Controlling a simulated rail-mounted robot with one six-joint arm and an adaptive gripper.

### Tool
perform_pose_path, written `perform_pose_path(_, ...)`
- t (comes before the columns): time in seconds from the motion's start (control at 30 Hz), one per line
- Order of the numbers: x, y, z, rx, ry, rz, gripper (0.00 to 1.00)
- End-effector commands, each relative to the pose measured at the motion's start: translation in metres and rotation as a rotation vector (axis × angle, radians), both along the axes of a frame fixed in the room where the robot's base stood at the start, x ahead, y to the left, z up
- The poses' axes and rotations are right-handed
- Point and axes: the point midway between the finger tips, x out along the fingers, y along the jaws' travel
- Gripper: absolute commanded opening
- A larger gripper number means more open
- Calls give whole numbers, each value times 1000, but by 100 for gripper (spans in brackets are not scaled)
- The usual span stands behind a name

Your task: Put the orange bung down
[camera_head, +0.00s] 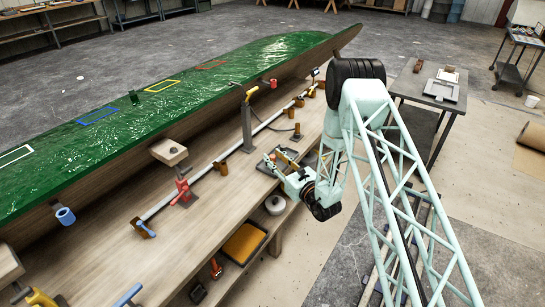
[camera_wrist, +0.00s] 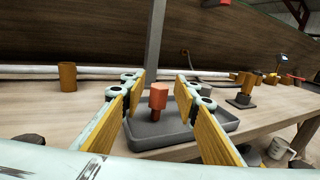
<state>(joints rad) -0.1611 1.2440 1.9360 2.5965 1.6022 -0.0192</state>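The orange bung (camera_wrist: 158,96), with a wide head and a narrower stem, stands upright in a shallow grey tray (camera_wrist: 208,131) on the wooden bench. My gripper (camera_wrist: 160,84) is open, with its two yellow-padded fingers on either side of the bung. Gaps show between the bung and both fingers, so it does not look gripped. In the head view my gripper (camera_head: 277,165) is low over the bench's right edge by the tray, and the bung cannot be made out clearly there.
A brown cylinder (camera_wrist: 67,76) is at left and an orange-brown fitting (camera_wrist: 245,90) at right. The green hull (camera_head: 150,105) rises behind. A yellow-filled tray (camera_head: 243,244) is on the lower shelf.

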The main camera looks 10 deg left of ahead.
Motion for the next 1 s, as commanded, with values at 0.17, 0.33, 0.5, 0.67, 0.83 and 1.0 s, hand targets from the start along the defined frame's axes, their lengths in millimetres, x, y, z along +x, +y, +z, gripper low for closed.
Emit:
perform_pose_path(0.17, -17, -15, 0, 0, 1, -1, 28)
perform_pose_path(0.33, -36, -32, 0, 0, 1, -2, 28)
perform_pose_path(0.5, -55, -48, 0, 1, 1, -2, 28)
perform_pose_path(0.67, -70, -60, 0, 1, 1, -1, 28)
perform_pose_path(0.83, -79, -68, 0, 0, 0, 0, 28)
perform_pose_path(1.0, -83, -70, 1, 1, -1, 0, 28)
